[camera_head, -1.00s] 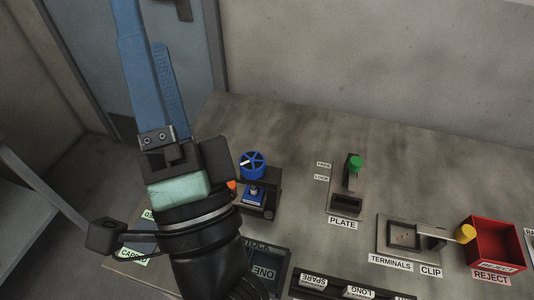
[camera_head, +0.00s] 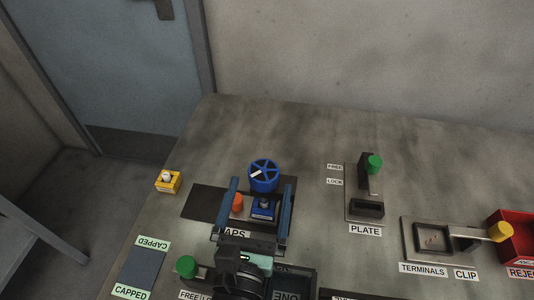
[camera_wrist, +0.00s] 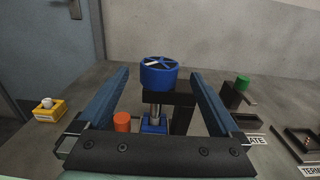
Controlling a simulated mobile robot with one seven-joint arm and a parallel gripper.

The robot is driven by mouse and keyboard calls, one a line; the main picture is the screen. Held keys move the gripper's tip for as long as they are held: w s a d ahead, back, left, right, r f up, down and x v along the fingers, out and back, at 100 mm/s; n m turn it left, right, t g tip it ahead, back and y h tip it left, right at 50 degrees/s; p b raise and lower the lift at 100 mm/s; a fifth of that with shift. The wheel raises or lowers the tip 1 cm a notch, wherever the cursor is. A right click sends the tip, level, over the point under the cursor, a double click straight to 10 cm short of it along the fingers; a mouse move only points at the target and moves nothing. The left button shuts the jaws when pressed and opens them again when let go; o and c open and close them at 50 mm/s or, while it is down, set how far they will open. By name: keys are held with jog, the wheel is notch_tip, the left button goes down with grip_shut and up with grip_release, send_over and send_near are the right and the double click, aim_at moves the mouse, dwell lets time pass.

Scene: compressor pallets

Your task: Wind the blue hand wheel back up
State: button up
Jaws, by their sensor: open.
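The blue hand wheel (camera_head: 264,175) has spokes and a white mark on top. It sits on a spindle above a small blue block on a dark stand. My gripper (camera_head: 258,186) is open, its two blue fingers spread wide and reaching toward the stand. In the wrist view the hand wheel (camera_wrist: 159,74) stands upright between and beyond the fingers of my gripper (camera_wrist: 160,84), with nothing held. I cannot tell whether a finger touches the stand.
An orange cap (camera_head: 237,202) stands just left of the blue block (camera_head: 263,208). A yellow box with a white knob (camera_head: 168,181) is at the left. The PLATE fixture (camera_head: 366,207) with a green knob is to the right. A red REJECT bin (camera_head: 515,238) is at the far right.

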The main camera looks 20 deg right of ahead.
aim_at(266, 161)
jog(key=x, duration=0.8)
jog(key=shift+p, duration=0.4)
jog(key=c, duration=1.4)
